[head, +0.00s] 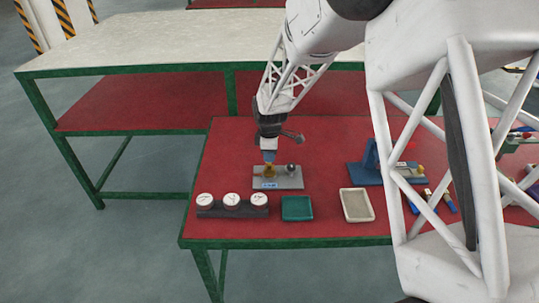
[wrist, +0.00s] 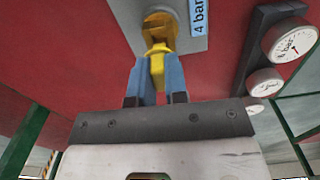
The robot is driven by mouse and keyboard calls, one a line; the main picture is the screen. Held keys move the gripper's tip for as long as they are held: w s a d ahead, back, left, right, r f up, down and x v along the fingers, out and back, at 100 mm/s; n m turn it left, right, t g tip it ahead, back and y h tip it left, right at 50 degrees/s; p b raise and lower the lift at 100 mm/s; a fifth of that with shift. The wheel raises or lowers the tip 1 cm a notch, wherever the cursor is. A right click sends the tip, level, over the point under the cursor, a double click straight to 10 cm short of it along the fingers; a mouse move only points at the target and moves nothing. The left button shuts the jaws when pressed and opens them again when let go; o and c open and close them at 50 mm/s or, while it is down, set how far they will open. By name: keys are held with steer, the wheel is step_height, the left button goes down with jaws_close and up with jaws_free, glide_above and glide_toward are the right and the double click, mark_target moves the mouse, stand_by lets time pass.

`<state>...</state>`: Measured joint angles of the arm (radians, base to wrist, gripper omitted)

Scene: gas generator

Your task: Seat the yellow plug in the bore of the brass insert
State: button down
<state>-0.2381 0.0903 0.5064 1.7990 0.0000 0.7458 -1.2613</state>
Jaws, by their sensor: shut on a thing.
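My gripper (wrist: 158,68) has its blue fingers shut on the yellow plug (wrist: 158,62) in the wrist view. The plug's front end is at the brass insert (wrist: 157,20), which sits on a grey plate labelled "4 bar" (wrist: 199,18). I cannot tell how far the plug's end is inside the bore; the plug hides it. In the head view my gripper (head: 269,156) points down over the left part of the grey plate (head: 291,183). A small yellow-brass spot (head: 269,172) shows just below the fingers; plug and insert are too small to separate there.
A silver ball-like part (head: 291,168) stands right of the insert. Three white gauges (head: 231,199) sit in front, beside a green tray (head: 297,208) and a beige tray (head: 357,205). A blue fixture (head: 366,172) stands to the right. The red table (head: 228,155) is clear left of the plate.

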steer(key=shift+f, duration=1.65)
steer(key=c, duration=1.1)
jaws_free()
steer(key=shift+o, duration=0.2)
steer(key=shift+r, duration=0.1)
steer(key=shift+r, duration=3.8)
